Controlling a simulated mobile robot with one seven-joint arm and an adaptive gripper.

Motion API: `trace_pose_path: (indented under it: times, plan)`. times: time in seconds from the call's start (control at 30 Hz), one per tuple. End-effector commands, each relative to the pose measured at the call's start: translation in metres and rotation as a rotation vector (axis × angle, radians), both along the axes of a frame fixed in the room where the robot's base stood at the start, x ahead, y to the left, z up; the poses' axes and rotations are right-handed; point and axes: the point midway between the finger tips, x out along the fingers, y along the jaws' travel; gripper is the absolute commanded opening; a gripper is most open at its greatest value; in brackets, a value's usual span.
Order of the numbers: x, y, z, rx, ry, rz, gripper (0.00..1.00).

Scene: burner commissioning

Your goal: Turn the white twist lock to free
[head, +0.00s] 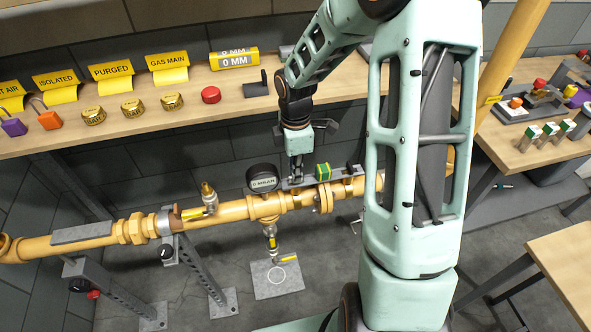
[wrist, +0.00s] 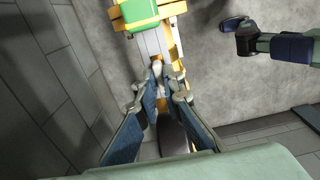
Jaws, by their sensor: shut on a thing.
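The white twist lock (wrist: 157,68) shows in the wrist view as a small pale piece between my fingertips, at the near end of a grey plate. My gripper (wrist: 161,86) is shut on it, and the fingers hide most of it. Its turn position cannot be read. In the head view my gripper (head: 297,178) points down onto the grey plate on top of the yellow pipe (head: 235,211). The lock itself is hidden there by the fingers. A green block with yellow (head: 322,172) sits on the plate just to the right, and also shows in the wrist view (wrist: 139,12).
A round gauge (head: 262,178) stands on the pipe close left of my gripper. A brass fitting with a yellow handle (head: 270,240) hangs below. The wooden shelf (head: 235,92) behind holds yellow signs, caps and a red button. Grey posts (head: 200,270) support the pipe.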

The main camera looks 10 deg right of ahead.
Motion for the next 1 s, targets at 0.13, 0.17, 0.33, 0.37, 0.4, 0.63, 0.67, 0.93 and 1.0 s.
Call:
trace_pose_path:
  times: [0.13, 0.17, 0.33, 0.37, 0.4, 0.63, 0.67, 0.93, 1.0]
  plan:
    - [0.001, 0.000, 0.001, 0.000, -0.002, 0.011, 0.00]
    - [0.001, 0.000, 0.000, 0.000, -0.002, 0.011, 0.00]
    - [0.001, 0.000, 0.000, 0.000, -0.002, 0.011, 0.00]
    - [0.001, 0.000, 0.000, 0.000, -0.002, 0.011, 0.00]
    - [0.001, 0.000, 0.000, 0.000, -0.002, 0.011, 0.00]
    - [0.001, 0.000, 0.000, 0.000, -0.002, 0.010, 0.25]
    - [0.000, 0.000, 0.000, 0.000, -0.002, 0.010, 0.25]
    - [0.001, 0.000, 0.004, -0.001, -0.002, 0.008, 0.25]
    - [0.001, -0.001, 0.011, -0.001, -0.004, 0.007, 0.25]
